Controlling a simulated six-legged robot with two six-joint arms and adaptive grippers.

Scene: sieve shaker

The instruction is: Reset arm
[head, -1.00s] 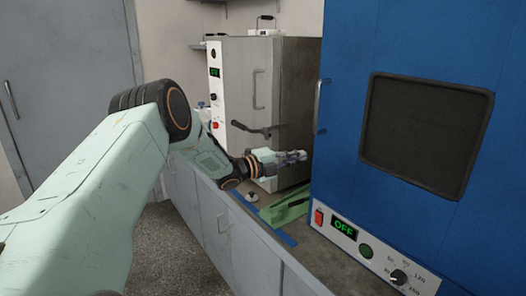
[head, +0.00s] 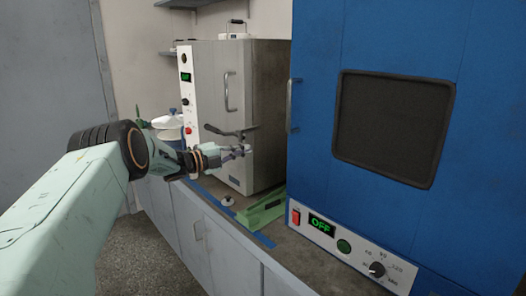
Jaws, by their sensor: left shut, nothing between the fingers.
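My left arm comes in from the left in the head view. My left gripper (head: 236,151) is shut and empty. It is over the counter, in front of the grey oven (head: 237,100) and near its dark handle lever. Whether it touches the oven cannot be told. My right gripper is not in view.
A blue oven (head: 460,150) with a dark window and an OFF display stands at the right. A green tray-like piece (head: 262,211) and a small round object (head: 227,201) lie on the counter. Floor is clear at lower left.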

